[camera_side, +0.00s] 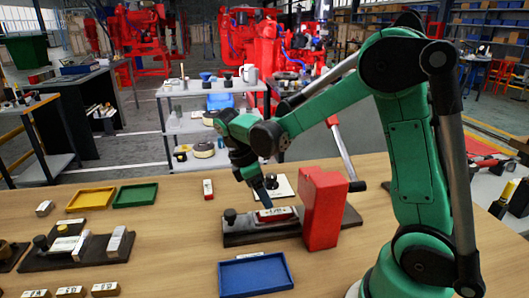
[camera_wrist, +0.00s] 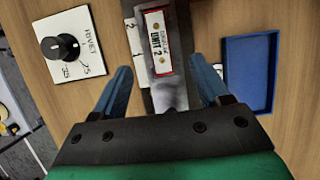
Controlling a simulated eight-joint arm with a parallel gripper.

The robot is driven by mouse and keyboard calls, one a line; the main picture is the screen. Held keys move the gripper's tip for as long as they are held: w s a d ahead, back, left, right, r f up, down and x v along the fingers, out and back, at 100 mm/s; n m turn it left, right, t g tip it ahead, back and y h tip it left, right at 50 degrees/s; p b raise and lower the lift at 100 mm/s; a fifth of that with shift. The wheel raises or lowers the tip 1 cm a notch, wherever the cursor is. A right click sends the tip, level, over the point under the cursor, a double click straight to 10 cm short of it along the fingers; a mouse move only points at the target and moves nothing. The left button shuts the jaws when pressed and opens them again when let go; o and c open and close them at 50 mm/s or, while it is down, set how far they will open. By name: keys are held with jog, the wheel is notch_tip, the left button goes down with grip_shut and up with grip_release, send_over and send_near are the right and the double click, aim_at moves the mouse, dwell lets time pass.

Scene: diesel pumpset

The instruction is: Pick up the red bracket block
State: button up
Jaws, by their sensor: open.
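The red bracket block (camera_wrist: 158,42) has a white label reading "UNIT 2" and lies on a dark fixture base. In the side view the block (camera_side: 277,215) sits on that base (camera_side: 240,236), left of a tall red press body (camera_side: 322,210), partly hidden by my fingers. My gripper (camera_side: 264,198) points down at the block from above. In the wrist view my gripper (camera_wrist: 161,78) is open, with a blue finger on each side and nothing between the tips. The block is in line with the gap, at or just beyond the tips; contact cannot be told.
The press body and its lever (camera_side: 342,150) stand close right of my gripper. A blue tray (camera_side: 284,289) is in front. A white card with a black knob (camera_wrist: 85,45) lies behind. Green (camera_side: 135,204) and yellow (camera_side: 90,208) trays and another fixture (camera_side: 35,263) are left.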

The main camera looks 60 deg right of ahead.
aim_at(274, 211)
jog(key=shift+x, duration=2.85)
grip_shut()
